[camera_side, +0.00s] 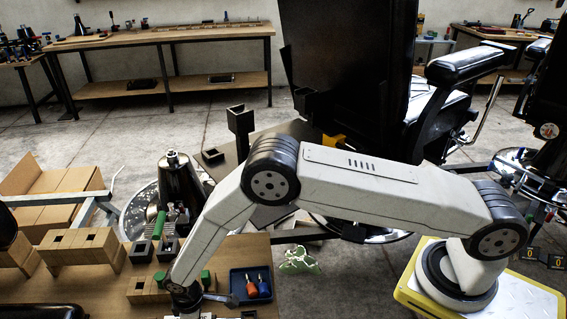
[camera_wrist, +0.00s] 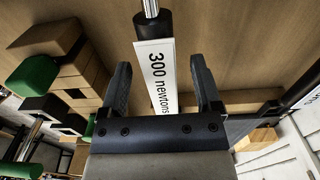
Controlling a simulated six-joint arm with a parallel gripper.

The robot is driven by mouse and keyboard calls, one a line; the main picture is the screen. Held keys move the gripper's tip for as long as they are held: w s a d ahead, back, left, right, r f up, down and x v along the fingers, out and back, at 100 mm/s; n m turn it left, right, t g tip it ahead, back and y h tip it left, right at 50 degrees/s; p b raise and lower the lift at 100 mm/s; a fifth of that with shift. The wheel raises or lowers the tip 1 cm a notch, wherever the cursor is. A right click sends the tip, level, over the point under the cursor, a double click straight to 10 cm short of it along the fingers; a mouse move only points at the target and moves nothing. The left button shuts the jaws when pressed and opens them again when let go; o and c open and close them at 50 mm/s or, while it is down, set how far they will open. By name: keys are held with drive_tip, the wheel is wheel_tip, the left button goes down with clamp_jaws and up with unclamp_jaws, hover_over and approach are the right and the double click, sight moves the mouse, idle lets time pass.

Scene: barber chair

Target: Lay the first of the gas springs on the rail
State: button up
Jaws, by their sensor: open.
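A gas spring (camera_wrist: 154,27) with a black body, a bright rod and a white label reading "300 newtons" lies in the middle of the wrist view. My gripper (camera_wrist: 161,64) is open, with one finger on each side of the labelled body and gaps on both sides. Its near end is hidden by my gripper. In the side view, my gripper is low over the bench (camera_side: 80,290), and its fingers are not clear there. Another rod-like part with a label is cut off at the wrist view's right edge. I cannot tell which piece is the rail.
Slotted wooden blocks (camera_side: 85,247) and parts with green ends (camera_wrist: 35,76) stand close by on the left. A blue tray (camera_side: 237,273) with red and blue tools is right of my gripper. The barber chair (camera_side: 345,70) stands behind my arm.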

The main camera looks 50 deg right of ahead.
drive_tip(key=shift+r, duration=3.9)
drive_tip(key=shift+d+r, duration=0.4)
drive_tip(key=shift+r, duration=0.05)
drive_tip(key=s+d+r+m+t, duration=0.1)
drive_tip(key=s+d+r+m, duration=0.1)
drive_tip(key=d+r, duration=0.45)
drive_tip(key=s+d+r+m, duration=0.1)
drive_tip(key=d+r+m, duration=0.2)
drive_tip(key=d+r, duration=0.4)
drive_tip(key=s+d+r+m+t, duration=0.1)
drive_tip(key=s+d+r+m, duration=0.3)
drive_tip(key=s+d, duration=0.8)
drive_tip(key=shift+s+r, duration=0.2)
